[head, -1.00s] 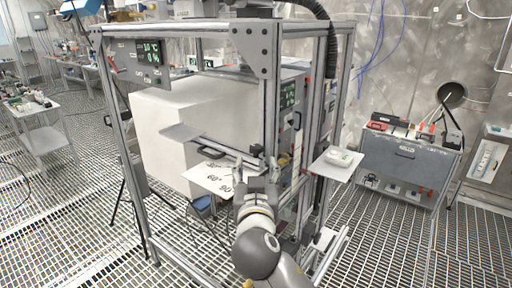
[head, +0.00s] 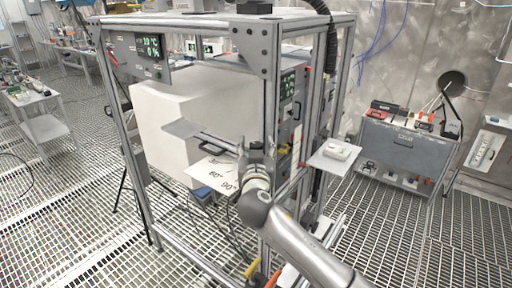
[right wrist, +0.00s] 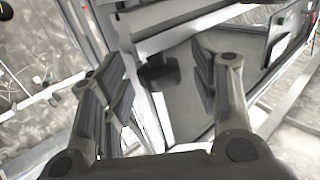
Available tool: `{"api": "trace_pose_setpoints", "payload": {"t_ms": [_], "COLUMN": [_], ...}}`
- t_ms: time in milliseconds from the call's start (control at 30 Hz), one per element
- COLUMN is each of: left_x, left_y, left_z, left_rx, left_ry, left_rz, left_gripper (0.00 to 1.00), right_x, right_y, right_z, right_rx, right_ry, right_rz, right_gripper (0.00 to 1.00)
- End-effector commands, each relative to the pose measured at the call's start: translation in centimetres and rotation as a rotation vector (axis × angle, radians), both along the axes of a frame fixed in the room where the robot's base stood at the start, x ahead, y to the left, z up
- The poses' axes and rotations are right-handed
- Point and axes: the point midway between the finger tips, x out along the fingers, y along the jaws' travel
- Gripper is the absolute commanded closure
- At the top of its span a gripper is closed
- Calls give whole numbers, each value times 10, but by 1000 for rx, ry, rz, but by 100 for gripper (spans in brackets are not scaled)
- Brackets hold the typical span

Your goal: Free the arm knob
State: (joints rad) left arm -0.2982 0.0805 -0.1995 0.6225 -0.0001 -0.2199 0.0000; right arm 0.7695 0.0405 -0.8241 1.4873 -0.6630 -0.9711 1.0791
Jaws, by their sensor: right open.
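A dark knob (right wrist: 158,73) sits on a light metal bar in the right wrist view, between the spread fingers of my right gripper (right wrist: 160,66). A visible gap separates each finger from the knob. In the head view my right gripper (head: 257,150) is at the front of the metal frame, beside a horizontal arm bar (head: 218,142). The knob cannot be made out there. A white plate with angle marks such as 60° and 90° (head: 207,169) lies just left of the gripper. My left gripper is not in view.
A metal frame (head: 265,110) stands around a large white block (head: 165,115); its posts are close to my right arm. A small shelf (head: 325,160) with a white item is to the right. A grey cabinet (head: 405,145) stands farther right.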

Motion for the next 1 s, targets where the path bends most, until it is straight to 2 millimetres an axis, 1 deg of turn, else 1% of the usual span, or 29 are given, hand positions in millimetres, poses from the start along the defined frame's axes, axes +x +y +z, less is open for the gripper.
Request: {"api": "trace_pose_setpoints", "payload": {"t_ms": [67, 100, 433, 767, 1000], "left_x": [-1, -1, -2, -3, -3], "left_y": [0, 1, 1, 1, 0], "left_z": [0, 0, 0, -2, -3], "left_rx": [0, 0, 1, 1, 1], "left_ry": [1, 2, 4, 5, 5], "left_rz": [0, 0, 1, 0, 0], "left_gripper": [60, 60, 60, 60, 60], "right_x": [0, 0, 0, 0, 0], "right_y": [0, 0, 0, -2, -4], "right_z": [0, 0, 0, -1, 0], "right_rx": [0, 0, 0, 0, 1], "right_ry": [0, 0, 0, 0, -2], "right_rz": [0, 0, 0, 46, 190], "right_gripper": [45, 47, 90, 90, 90]}}
